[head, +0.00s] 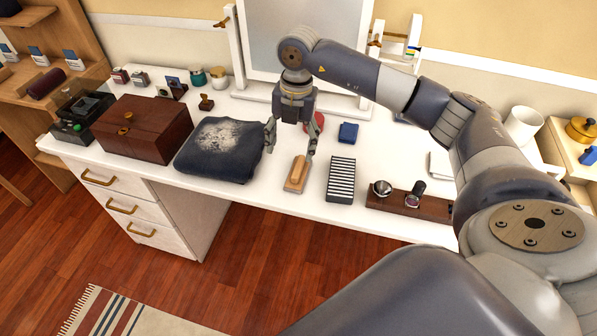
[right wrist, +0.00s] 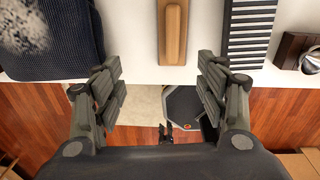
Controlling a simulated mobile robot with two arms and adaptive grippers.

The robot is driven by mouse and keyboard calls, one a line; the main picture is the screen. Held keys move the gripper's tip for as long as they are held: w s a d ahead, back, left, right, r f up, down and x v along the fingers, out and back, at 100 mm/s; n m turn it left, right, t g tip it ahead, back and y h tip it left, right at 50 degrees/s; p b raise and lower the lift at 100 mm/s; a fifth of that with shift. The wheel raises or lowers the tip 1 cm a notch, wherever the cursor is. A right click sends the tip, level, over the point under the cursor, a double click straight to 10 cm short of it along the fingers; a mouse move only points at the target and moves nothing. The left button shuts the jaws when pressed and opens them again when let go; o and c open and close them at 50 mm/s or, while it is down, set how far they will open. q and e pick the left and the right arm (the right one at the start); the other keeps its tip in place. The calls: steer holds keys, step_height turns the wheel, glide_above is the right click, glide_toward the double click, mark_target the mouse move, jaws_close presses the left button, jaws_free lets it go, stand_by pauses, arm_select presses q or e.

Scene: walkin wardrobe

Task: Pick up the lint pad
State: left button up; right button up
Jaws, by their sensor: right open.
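The lint pad, a tan wooden block with a raised handle (head: 297,173), lies on the white dresser top near its front edge. It also shows at the top middle of the right wrist view (right wrist: 172,35). My right gripper (head: 291,152) is open and empty, its fingers pointing down near the pad. In the right wrist view the open fingers (right wrist: 158,82) stand apart, with the pad beyond them and between their lines. No contact with the pad shows. My left gripper is not in view.
A dark folded garment with pale lint (head: 215,150) lies left of the pad. A black-and-white striped box (head: 341,180) is close on its right, then a wooden watch stand (head: 410,203). A brown wooden box (head: 142,130) stands farther left. A mirror (head: 305,35) stands behind.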

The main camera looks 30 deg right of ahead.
mark_target(298, 165)
steer(key=d+h, duration=0.1)
steer(key=d, duration=0.1)
steer(key=shift+s+d+m, duration=0.15)
steer(key=shift+d+m, duration=0.15)
step_height(298, 165, down, 4)
steer(key=shift+r, duration=0.1)
steer(key=shift+w+a+f+p, duration=0.15)
steer(key=shift+f+p, duration=0.25)
steer(key=shift+f, duration=1.2)
steer(key=shift+w+a+f+p, duration=0.15)
steer(key=shift+f+p, duration=0.25)
steer(key=shift+f, duration=1.15)
steer(key=shift+d, duration=0.1)
steer(key=c, duration=1.2)
